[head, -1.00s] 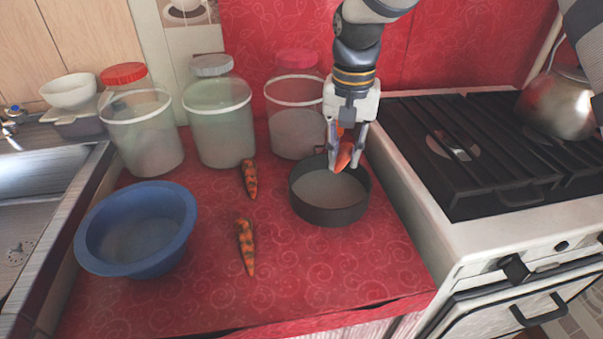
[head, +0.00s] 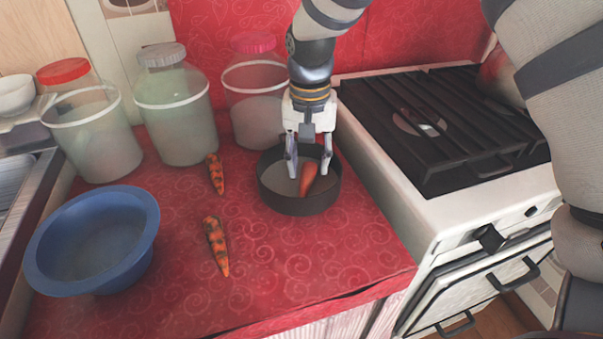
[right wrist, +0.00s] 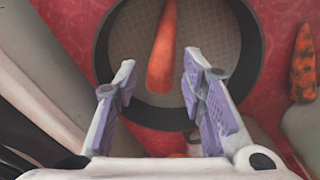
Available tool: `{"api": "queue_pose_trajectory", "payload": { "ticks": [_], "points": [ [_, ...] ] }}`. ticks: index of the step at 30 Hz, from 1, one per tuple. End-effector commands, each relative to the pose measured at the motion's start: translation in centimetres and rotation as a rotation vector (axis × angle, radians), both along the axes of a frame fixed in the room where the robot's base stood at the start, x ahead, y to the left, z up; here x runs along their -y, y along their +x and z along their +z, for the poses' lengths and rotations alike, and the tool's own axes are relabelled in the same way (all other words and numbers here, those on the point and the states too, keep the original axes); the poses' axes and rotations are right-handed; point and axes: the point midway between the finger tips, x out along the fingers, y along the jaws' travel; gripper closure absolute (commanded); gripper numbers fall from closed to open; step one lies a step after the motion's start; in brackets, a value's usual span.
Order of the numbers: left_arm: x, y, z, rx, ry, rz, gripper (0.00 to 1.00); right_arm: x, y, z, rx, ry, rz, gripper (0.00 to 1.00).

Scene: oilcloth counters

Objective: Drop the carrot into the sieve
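The dark round sieve (head: 300,204) with a mesh bottom stands on the red counter near the stove. The orange carrot (head: 309,178) is inside the sieve, leaning at a tilt toward its right wall in the head view. My right gripper (head: 311,170) is open above the sieve, its fingertips reaching down at the rim. In the right wrist view the carrot (right wrist: 163,50) lies over the mesh, ahead of and between the spread fingers (right wrist: 160,85), touching neither. The sieve rim (right wrist: 255,50) shows around it. My left gripper is not in view.
Two dark-spotted carrots (head: 217,246) (head: 215,174) lie on the counter left of the sieve. A blue bowl (head: 145,215) stands at the left. Several lidded jars (head: 180,125) line the back. The stove (head: 440,130) is at the right.

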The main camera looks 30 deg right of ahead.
Motion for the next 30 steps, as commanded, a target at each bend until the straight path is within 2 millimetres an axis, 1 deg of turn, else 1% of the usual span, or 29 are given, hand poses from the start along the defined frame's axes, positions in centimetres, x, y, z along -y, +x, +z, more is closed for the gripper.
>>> {"api": "queue_pose_trajectory", "payload": {
  "ticks": [8, 10, 11, 13, 18, 21, 25, 27, 30],
  "points": [
    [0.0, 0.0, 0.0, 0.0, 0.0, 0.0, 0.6, 0.0, 0.0, 0.0, -0.001, 0.001, 0.0, 0.56],
    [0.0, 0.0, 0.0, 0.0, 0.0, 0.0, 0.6, 0.0, 0.0, 0.6, 0.002, 0.0, 0.0, 0.56],
    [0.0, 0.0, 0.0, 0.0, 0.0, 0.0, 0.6, 0.0, 0.1, 1.0, 0.002, 0.0, 0.0, 0.56],
    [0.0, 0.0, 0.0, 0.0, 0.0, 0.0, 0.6, 0.0, 0.0, 2.6, 0.005, 0.0, -0.001, 0.56],
    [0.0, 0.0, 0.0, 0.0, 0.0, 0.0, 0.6, -0.1, -0.1, 7.3, 0.006, -0.001, 0.0, 0.56],
    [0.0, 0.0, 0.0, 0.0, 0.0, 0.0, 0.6, -0.2, -0.2, 9.6, 0.004, -0.001, 0.001, 0.56],
    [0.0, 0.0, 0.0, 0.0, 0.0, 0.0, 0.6, -0.2, -0.3, 11.4, 0.001, -0.001, 0.0, 0.56],
    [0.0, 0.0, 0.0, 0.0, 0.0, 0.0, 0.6, -0.2, -0.3, 11.9, 0.001, 0.0, 0.0, 0.56],
    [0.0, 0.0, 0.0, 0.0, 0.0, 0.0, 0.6, -0.2, -0.3, 12.0, -0.001, 0.001, 0.0, 0.56]
  ]
}}
